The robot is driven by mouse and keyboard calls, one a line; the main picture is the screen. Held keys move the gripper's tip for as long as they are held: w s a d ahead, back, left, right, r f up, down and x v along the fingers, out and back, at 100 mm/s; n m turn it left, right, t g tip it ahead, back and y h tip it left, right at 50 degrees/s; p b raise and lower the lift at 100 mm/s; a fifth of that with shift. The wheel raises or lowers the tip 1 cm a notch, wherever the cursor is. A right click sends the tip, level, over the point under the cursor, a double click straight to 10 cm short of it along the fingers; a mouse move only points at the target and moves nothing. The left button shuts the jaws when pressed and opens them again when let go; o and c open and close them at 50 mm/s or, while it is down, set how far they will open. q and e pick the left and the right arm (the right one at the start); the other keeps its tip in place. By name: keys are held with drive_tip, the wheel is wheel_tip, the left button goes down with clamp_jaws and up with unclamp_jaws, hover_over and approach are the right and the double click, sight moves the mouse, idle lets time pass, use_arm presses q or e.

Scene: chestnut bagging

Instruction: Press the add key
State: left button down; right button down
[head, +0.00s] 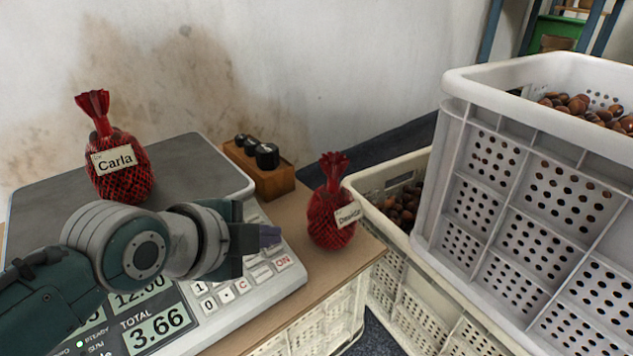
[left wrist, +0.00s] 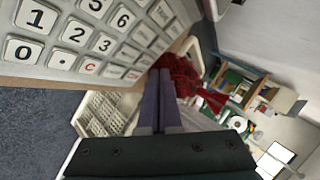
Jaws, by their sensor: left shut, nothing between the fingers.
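The scale (head: 285,293) stands on the table in the head view, with a grey weighing plate (head: 50,192) and a lit display (head: 158,328) reading TOTAL 3.66. Its keypad (head: 262,273) is partly covered by my left gripper (head: 272,236); a red ON key and a C key show. My left gripper is shut and empty, over the upper part of the keypad. In the left wrist view its closed fingers (left wrist: 159,108) lie beside the keypad (left wrist: 100,28), where digit keys and a red C show. I cannot make out the add key's label; contact with a key cannot be told.
A red net bag tagged Carla (head: 122,182) sits on the plate. Another red net bag (head: 328,225) stands on the table right of the scale. A wooden block with black weights (head: 262,180) is behind. White crates (head: 455,165) with chestnuts (head: 575,103) fill the right.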

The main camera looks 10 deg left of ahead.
use_arm(q)
drive_tip(key=shift+w+a+f, duration=0.1)
drive_tip(key=shift+f, duration=0.3)
drive_tip(key=shift+f+b, duration=0.3)
drive_tip(key=shift+b, duration=0.2)
idle(0.4)
idle(0.4)
drive_tip(key=shift+r+p, duration=0.7)
drive_tip(key=shift+p, duration=0.3)
drive_tip(key=shift+r, duration=0.1)
drive_tip(key=r+p, duration=0.1)
drive_tip(key=p, duration=0.1)
drive_tip(key=d+r+p, duration=0.1)
drive_tip(key=r+p, duration=0.1)
drive_tip(key=s+r+p, duration=0.1)
drive_tip(key=p, duration=0.1)
drive_tip(key=shift+s+d+r, duration=0.1)
drive_tip(key=shift+d+r, duration=0.15)
drive_tip(key=shift+r, duration=0.15)
drive_tip(key=shift+f, duration=0.1)
idle(0.6)
